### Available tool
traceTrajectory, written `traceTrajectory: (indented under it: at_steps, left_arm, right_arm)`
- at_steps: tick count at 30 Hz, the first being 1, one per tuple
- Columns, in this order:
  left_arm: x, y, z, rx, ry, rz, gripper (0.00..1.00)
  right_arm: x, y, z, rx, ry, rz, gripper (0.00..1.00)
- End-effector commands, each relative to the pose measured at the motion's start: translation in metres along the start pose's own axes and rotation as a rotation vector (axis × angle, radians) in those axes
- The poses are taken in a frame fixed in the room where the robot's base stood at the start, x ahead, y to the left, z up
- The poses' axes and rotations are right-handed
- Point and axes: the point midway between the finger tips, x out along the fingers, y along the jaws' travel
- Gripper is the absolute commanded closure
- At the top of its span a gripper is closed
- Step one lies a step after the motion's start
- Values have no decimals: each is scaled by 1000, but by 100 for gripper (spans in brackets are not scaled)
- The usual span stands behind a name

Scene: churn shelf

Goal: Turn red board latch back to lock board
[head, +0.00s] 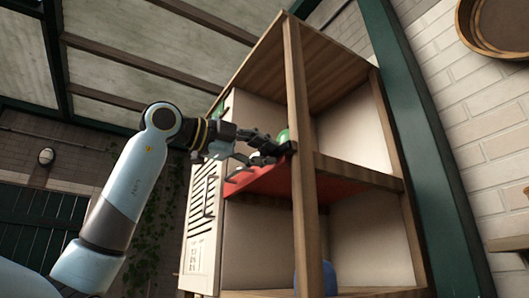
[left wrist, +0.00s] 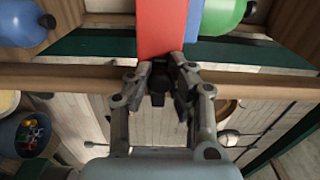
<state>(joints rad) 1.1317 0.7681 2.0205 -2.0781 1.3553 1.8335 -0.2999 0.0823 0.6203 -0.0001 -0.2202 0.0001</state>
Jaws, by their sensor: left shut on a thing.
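The red board (head: 258,182) lies inside the wooden shelf, behind the front post. In the left wrist view its red strip (left wrist: 162,28) runs up from the shelf's front rail. My left gripper (head: 268,150) reaches in from the left to the front post at the board's height. In the left wrist view its two fingers (left wrist: 164,84) are closed around a small dark piece, the latch (left wrist: 158,84), at the near end of the red board. The fingers cover much of the latch, so its exact angle is hard to tell. My right gripper does not show.
A green rounded object (head: 283,135) stands just above the red board. A blue object (head: 329,278) sits in the lower compartment. The wooden post (head: 301,200) stands close beside my gripper. A bucket of colourful pieces (left wrist: 33,133) shows at lower left in the wrist view.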

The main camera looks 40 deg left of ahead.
Motion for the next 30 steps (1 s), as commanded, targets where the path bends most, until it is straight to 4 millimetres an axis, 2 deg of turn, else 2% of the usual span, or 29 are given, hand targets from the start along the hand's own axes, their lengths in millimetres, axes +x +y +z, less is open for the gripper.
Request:
traceTrajectory:
  at_steps: [4, 5, 10, 20, 23, 30]
  left_arm:
    - [0, 1, 0, -2, 0, 4, 100]
    - [0, 1, 0, -2, 0, 4, 78]
    - [0, 1, 0, -1, 0, 3, 56]
    - [-2, 1, 0, 2, -1, 1, 55]
    - [-10, 1, 1, 4, -4, 2, 55]
    - [-43, 2, 3, 5, -8, 5, 55]
  right_arm:
    - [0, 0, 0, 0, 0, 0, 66]
    - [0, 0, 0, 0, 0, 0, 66]
    - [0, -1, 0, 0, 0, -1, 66]
    - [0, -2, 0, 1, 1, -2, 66]
    - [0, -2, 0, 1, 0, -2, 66]
    - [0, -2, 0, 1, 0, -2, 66]
